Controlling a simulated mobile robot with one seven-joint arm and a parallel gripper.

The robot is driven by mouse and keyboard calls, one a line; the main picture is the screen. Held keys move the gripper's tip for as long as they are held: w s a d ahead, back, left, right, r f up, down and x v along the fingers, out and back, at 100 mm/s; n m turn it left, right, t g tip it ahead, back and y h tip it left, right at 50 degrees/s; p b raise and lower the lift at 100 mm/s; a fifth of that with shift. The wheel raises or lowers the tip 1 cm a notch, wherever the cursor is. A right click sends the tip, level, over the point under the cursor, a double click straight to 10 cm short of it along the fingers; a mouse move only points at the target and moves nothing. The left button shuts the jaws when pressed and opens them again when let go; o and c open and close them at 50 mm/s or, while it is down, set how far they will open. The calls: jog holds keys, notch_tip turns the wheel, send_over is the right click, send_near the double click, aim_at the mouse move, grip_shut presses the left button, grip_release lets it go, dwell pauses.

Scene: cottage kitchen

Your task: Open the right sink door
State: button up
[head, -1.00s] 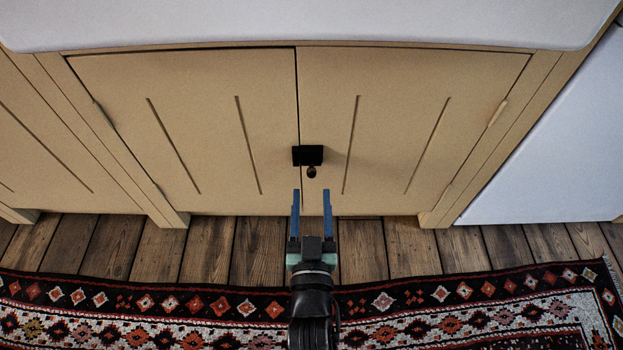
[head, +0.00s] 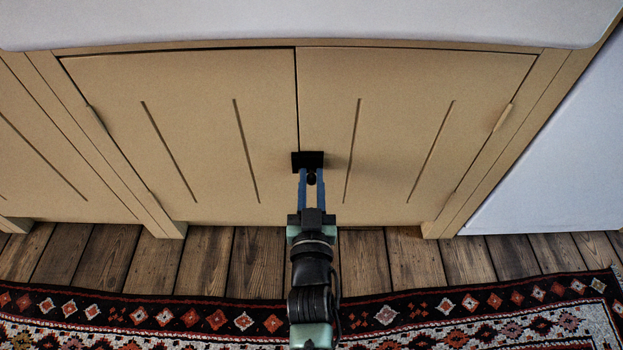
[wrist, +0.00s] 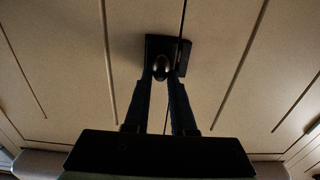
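The right sink door (head: 405,120) is a tan panel with two vertical grooves, closed and level with the left door (head: 190,120). A dark backplate (head: 300,160) sits by the seam between the doors, with a small round dark knob (head: 311,180) just right of the seam. My gripper (head: 311,175) reaches up to the knob, with one blue finger on each side. In the wrist view the fingers (wrist: 161,80) close in on the knob (wrist: 161,66) from both sides, with no clear gap. The fingertips are partly dark there.
The white sink front (head: 300,22) overhangs the doors. A white panel (head: 550,160) stands at the right. A wooden floor (head: 210,265) and a patterned rug (head: 170,315) lie before the cabinet, with open floor in front of the doors.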

grip_shut()
dwell(0.8)
